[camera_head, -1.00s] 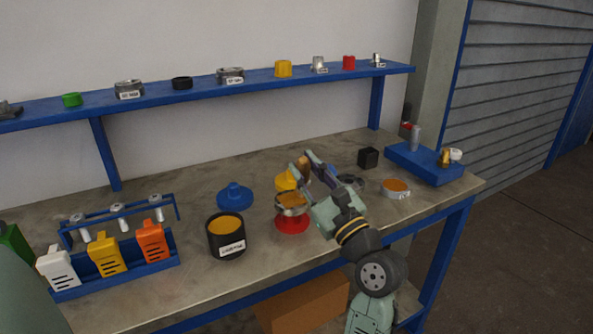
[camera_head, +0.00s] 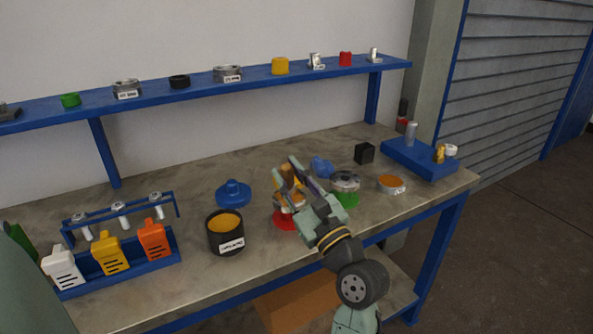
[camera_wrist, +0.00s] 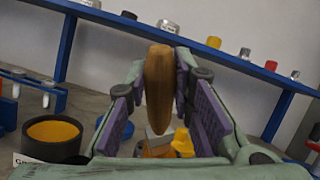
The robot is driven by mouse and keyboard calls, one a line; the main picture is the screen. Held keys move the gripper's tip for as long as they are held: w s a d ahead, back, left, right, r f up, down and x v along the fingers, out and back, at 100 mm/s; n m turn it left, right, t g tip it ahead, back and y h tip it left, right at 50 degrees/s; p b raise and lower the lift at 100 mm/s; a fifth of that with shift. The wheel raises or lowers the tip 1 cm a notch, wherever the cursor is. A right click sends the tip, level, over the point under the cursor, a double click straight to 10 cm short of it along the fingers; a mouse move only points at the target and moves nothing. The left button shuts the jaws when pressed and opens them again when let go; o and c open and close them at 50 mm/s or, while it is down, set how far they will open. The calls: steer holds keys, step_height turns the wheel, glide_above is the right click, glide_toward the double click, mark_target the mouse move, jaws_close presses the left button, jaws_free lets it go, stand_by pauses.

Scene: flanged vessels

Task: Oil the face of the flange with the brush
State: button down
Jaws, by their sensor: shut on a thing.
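My gripper (camera_head: 290,178) is shut on the brush, whose wooden handle (camera_wrist: 158,85) stands nearly upright between the fingers in the wrist view. The pale metal part of the brush (camera_wrist: 159,143) shows below; its bristle tip is hidden. In the head view my gripper is over the flange on the red base (camera_head: 283,220), and my fingers hide most of that flange. I cannot tell whether the bristles touch its face. A dark pot (camera_head: 226,245) with amber contents stands to the left; it also shows in the wrist view (camera_wrist: 52,145).
A grey flanged piece (camera_head: 345,182) on a green base and a shallow dish (camera_head: 392,184) with orange contents stand right of my gripper. A blue flanged piece (camera_head: 234,194) stands behind the pot. A blue rack (camera_head: 150,262) holds colored tags at left. A shelf (camera_head: 200,90) runs behind.

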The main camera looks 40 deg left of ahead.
steer(key=shift+r, duration=3.15)
steer(key=shift+r, duration=1.4)
steer(key=shift+w, duration=0.1)
